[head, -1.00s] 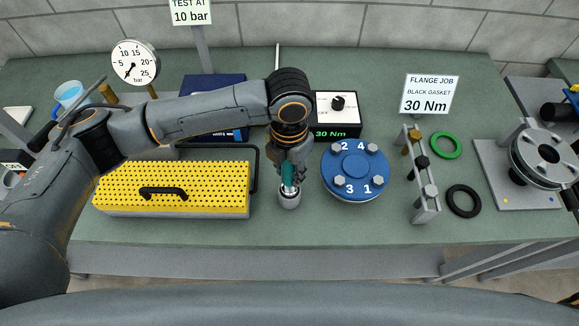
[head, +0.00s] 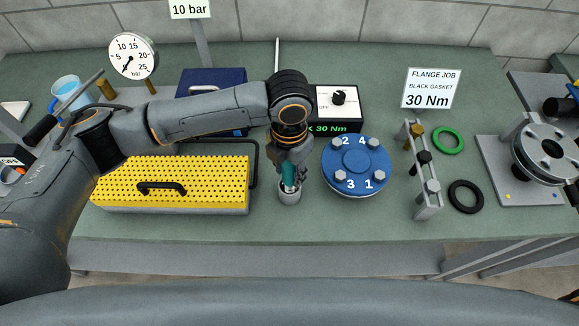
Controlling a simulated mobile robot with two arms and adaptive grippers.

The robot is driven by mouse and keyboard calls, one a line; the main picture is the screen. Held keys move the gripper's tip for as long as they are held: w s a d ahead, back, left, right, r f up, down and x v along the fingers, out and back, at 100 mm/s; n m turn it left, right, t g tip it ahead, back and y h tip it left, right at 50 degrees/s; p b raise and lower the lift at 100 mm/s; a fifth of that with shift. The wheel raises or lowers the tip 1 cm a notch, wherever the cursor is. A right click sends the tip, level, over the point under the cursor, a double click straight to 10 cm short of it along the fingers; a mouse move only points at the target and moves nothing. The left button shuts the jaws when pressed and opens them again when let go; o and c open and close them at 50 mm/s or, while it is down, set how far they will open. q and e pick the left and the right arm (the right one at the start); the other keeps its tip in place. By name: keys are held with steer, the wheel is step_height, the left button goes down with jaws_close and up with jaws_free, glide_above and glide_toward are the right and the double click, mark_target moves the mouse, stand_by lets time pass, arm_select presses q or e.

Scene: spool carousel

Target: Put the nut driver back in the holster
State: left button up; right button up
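The nut driver (head: 290,178) shows as a teal handle between the fingers of my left gripper (head: 291,172). My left gripper points down and appears shut on the handle, though the fingers hide much of it. The holster (head: 289,197) is a small grey cup on the bench right below. The lower end of the teal handle is at the cup's mouth and seems to reach inside it, slightly tilted. The tip is hidden. My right gripper is not in view.
A yellow perforated case (head: 200,185) lies left of the holster. A blue flange (head: 356,168) with numbered bolts stands close on the right. A black control box (head: 338,100) is behind. Green bench (head: 300,228) in front is clear.

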arm_select(q)
steer(key=shift+o, duration=1.3)
steer(key=shift+r, duration=0.1)
step_height(320, 180, up, 12)
steer(key=shift+w+f, duration=0.1)
stand_by(1.4)
